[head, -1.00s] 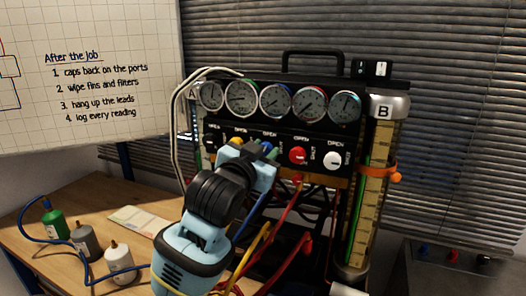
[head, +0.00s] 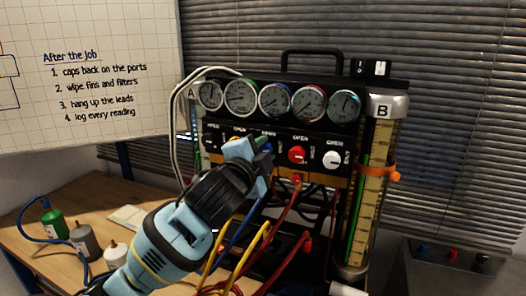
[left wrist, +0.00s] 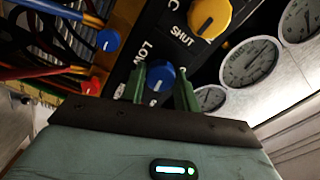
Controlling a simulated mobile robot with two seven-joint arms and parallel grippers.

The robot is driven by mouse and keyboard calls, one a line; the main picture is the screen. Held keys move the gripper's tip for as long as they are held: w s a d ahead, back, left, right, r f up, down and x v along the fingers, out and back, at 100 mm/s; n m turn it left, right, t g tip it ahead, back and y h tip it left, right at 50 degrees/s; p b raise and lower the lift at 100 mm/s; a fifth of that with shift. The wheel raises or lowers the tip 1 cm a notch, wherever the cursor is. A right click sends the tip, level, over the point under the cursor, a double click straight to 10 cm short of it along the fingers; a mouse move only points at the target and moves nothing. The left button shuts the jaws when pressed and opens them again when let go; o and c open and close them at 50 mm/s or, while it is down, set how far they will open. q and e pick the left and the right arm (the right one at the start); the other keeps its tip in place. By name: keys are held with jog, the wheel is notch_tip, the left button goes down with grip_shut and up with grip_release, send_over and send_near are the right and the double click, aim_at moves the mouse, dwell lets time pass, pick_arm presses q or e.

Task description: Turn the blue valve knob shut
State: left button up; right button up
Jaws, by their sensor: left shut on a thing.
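The blue valve knob (left wrist: 160,75) is on the black front panel of the gauge rig. It sits between the two green fingers of my left gripper (left wrist: 161,82) in the left wrist view, and the fingers are shut on it. In the head view my left gripper (head: 262,153) reaches up to the panel from the lower left and hides most of the knob. The lettering nearest the knob reads "LOW" in the left wrist view. My right gripper is not in view.
A yellow knob (left wrist: 210,17) is close beside my fingers. Red (head: 297,155) and white (head: 332,159) knobs are to the right. Several gauges (head: 275,100) are above. Coloured hoses (head: 262,240) hang below. Small bottles (head: 83,240) stand on the wooden table (head: 75,202) at left.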

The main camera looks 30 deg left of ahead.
pick_arm(q)
jog(key=shift+m, duration=1.1)
jog(key=shift+f, duration=0.1)
jog(key=o, duration=1)
jog(key=shift+c, duration=0.2)
jog(key=shift+s, duration=0.1)
jog(key=s, duration=0.7)
jog(key=shift+s+d, duration=0.25)
jog(key=shift+s, duration=0.05)
